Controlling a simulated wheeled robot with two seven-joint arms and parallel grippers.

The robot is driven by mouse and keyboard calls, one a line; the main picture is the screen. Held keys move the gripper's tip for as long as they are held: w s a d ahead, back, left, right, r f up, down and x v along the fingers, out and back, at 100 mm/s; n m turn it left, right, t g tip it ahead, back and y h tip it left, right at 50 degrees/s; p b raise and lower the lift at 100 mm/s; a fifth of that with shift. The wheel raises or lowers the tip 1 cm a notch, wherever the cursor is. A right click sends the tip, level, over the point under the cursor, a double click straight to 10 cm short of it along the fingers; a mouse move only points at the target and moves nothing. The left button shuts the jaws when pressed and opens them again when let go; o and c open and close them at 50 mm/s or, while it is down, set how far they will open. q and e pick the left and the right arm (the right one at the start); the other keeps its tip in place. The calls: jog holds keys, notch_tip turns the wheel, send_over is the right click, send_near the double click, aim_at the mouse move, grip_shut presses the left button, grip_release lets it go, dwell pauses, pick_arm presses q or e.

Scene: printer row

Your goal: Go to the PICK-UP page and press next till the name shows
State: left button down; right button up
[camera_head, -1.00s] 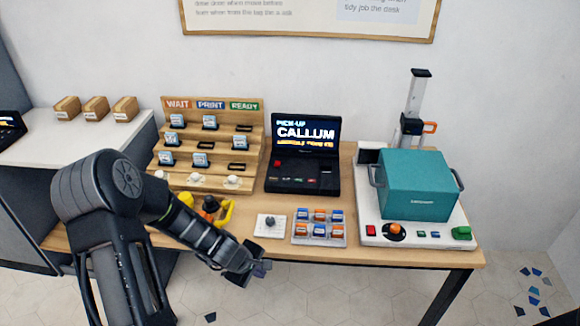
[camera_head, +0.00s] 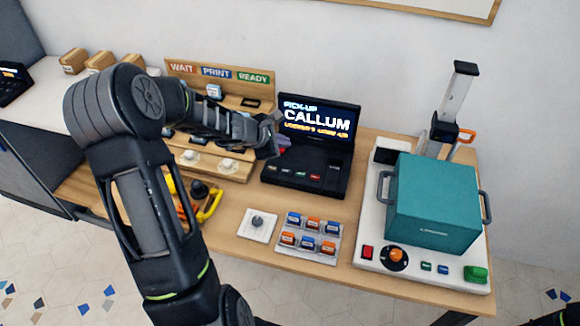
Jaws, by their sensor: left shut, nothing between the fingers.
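The black console (camera_head: 318,190) stands on the wooden table, its raised screen (camera_head: 317,119) showing "PICK-UP" on top, "CALLUM" in large letters and a small orange line too blurred to read surely. A row of small coloured buttons (camera_head: 300,174) runs along the console's front; their labels are too small to read. My left gripper (camera_head: 278,144) is shut and empty, over the left side of the console just below the screen. It hides the upper left of the panel, and I cannot tell whether it touches it. My right gripper is not seen.
A stepped WAIT/PRINT/READY rack (camera_head: 218,166) stands left of the console, partly behind my left arm. A knob plate (camera_head: 246,232) and a tray of small blocks (camera_head: 328,256) lie in front. A teal box (camera_head: 432,205) on a white base (camera_head: 368,225) stands right.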

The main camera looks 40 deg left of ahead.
pick_arm(q)
jog(key=b, duration=0.7)
send_over(284, 173)
notch_tip(284, 173, down, 8)
jog(key=shift+r, duration=0.15)
jog(key=shift+f+b, duration=0.65)
jog(key=shift+b, duration=0.05)
dwell(1.2)
jog(key=shift+f+b, duration=0.4)
jog(key=shift+b, duration=0.15)
jog(key=shift+f+b, duration=0.35)
jog(key=shift+b, duration=0.1)
dwell(0.5)
dwell(0.3)
jog(key=shift+r+p, duration=0.65)
jog(key=shift+r, duration=0.15)
